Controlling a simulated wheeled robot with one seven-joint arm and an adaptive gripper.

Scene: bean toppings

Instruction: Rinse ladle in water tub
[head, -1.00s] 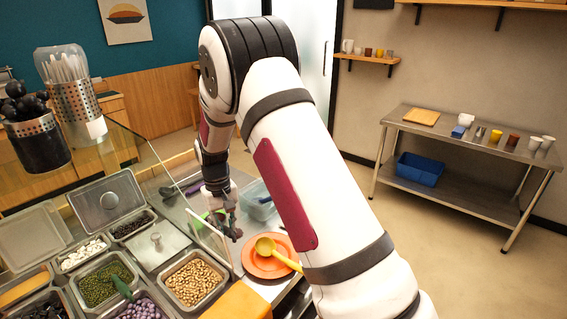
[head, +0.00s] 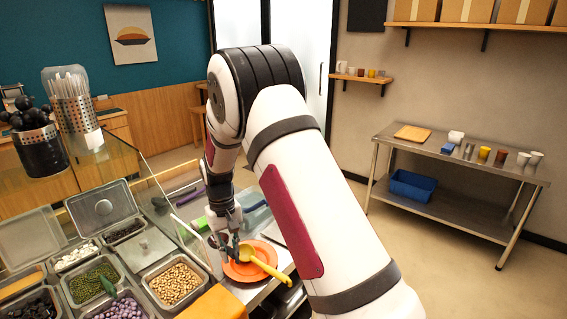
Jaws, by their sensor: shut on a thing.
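The yellow ladle (head: 268,265) lies over an orange plate (head: 238,272), its bowl end at the plate's middle and its handle running to the lower right. My gripper (head: 232,248) is down at the plate's left part, its fingers against the ladle's bowl end. It appears shut on the ladle there, though the contact is small and partly hidden. A translucent bluish tub (head: 248,198) stands behind my gripper, largely covered by my arm; I cannot see the water in it.
Steel pans of beans (head: 174,284) and a glass guard (head: 150,195) stand left of my gripper. An orange block (head: 215,303) is in front. Purple utensils (head: 190,196) lie behind. My arm covers the right of the counter.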

